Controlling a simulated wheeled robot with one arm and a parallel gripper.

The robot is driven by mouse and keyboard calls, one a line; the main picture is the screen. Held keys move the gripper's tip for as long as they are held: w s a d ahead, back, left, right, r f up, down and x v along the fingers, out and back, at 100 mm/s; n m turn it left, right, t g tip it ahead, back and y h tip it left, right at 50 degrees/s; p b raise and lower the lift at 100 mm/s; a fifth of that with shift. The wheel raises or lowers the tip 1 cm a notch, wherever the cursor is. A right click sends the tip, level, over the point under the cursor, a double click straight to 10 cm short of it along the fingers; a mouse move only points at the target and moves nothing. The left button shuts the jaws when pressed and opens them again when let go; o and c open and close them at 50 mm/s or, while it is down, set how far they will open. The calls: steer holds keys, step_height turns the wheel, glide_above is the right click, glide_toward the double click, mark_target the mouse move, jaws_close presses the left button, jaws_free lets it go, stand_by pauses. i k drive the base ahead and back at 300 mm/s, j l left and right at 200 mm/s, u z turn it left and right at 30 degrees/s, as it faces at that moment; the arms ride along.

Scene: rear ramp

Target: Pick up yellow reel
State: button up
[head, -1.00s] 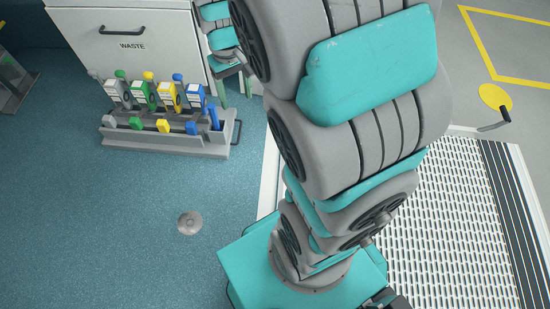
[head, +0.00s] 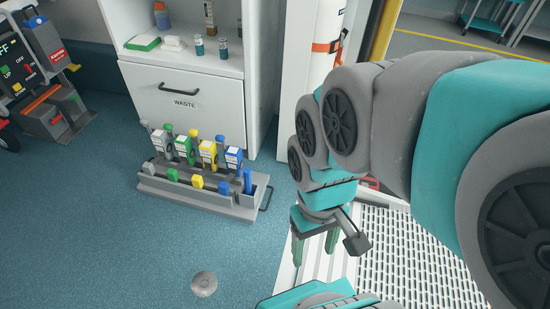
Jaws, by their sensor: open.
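The yellow reel (head: 208,153), with a white label, stands upright in a grey rack (head: 160,187) on the blue floor. It is between a green reel (head: 184,148) and a blue reel (head: 233,158). A yellow block (head: 197,182) shows in front of it on the rack. My gripper (head: 314,246) is open, its two green fingers pointing down. It is to the right of the rack, apart from it, and nothing shows between the fingers.
A white cabinet with a WASTE drawer (head: 185,105) stands behind the rack. A slatted metal ramp (head: 400,255) lies to the right, beyond a white sill. A round floor fitting (head: 203,284) lies in front of the rack. Blue floor around the rack's front is clear.

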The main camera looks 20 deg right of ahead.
mark_target(207, 150)
steer(key=l+u, duration=0.1)
steer(key=u, duration=2.7)
steer(key=z, duration=2.5)
steer(key=i+l+z, duration=0.1)
steer(key=i, duration=0.25)
steer(key=i+l+z, duration=0.15)
steer(key=i+l, duration=0.15)
steer(key=i, duration=0.05)
